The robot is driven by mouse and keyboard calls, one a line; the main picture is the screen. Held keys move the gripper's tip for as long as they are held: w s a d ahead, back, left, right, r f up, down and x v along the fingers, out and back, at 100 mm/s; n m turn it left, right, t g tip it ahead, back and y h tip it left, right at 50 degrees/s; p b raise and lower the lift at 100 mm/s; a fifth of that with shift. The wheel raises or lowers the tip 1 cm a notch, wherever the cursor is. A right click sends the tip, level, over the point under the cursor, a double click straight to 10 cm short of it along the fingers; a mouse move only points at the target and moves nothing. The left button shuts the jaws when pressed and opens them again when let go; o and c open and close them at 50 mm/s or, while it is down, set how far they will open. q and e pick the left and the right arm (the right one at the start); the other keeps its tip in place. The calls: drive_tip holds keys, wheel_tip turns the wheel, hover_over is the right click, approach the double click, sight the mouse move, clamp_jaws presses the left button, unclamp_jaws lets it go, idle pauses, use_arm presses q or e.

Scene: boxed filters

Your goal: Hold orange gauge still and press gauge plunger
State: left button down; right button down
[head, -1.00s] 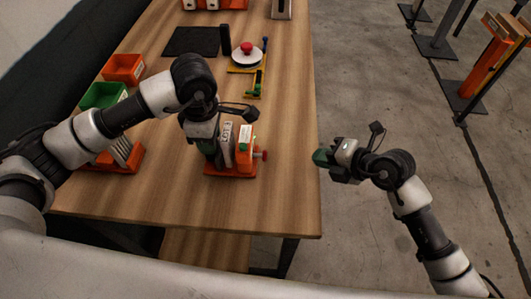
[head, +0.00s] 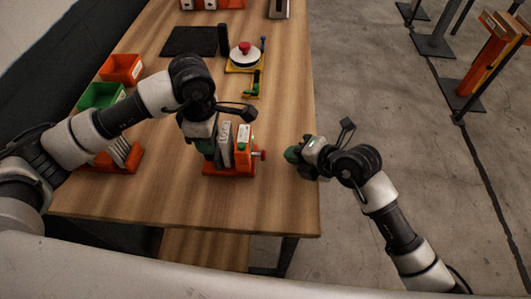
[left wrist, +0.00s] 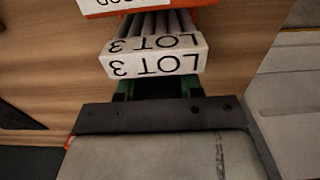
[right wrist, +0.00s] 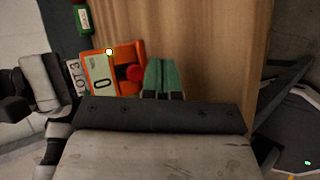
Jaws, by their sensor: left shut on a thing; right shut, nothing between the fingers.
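The orange gauge (head: 230,170) stands on the table with a white LOT 3 filter (left wrist: 155,56) upright in it. Its red plunger (head: 263,154) sticks out on the right side; the right wrist view shows the plunger (right wrist: 134,73) and a panel reading 0. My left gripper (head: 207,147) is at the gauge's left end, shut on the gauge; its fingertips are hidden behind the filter. My right gripper (head: 292,155) is shut and empty, right of the plunger and apart from it, near the table's right edge. Its green fingers show in the right wrist view (right wrist: 164,75).
An orange bin (head: 122,68) and a green bin (head: 102,95) stand at the left. An orange rack with filters (head: 122,157) is left of the gauge. A yellow-based device with a red knob (head: 244,57) and a black mat (head: 189,41) lie behind. Bare wood surrounds the gauge.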

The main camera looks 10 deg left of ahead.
sight(269, 163)
drive_tip(key=shift+a, duration=1.2)
drive_tip(key=shift+s+a, duration=0.1)
drive_tip(key=shift+a, duration=0.05)
idle(1.1)
drive_tip(key=shift+a, duration=0.3)
drive_tip(key=shift+s+a, duration=0.1)
drive_tip(key=shift+a, duration=0.8)
idle(0.8)
use_arm(q)
drive_tip(key=shift+s+d, duration=0.1)
drive_tip(key=shift+d, duration=0.15)
use_arm(e)
drive_tip(key=shift+s+a+r, duration=0.1)
drive_tip(key=shift+s+a, duration=0.05)
drive_tip(key=shift+a, duration=0.35)
idle(0.3)
drive_tip(key=shift+d, duration=0.2)
use_arm(q)
drive_tip(key=shift+a, duration=0.2)
use_arm(e)
drive_tip(key=shift+d, duration=1.5)
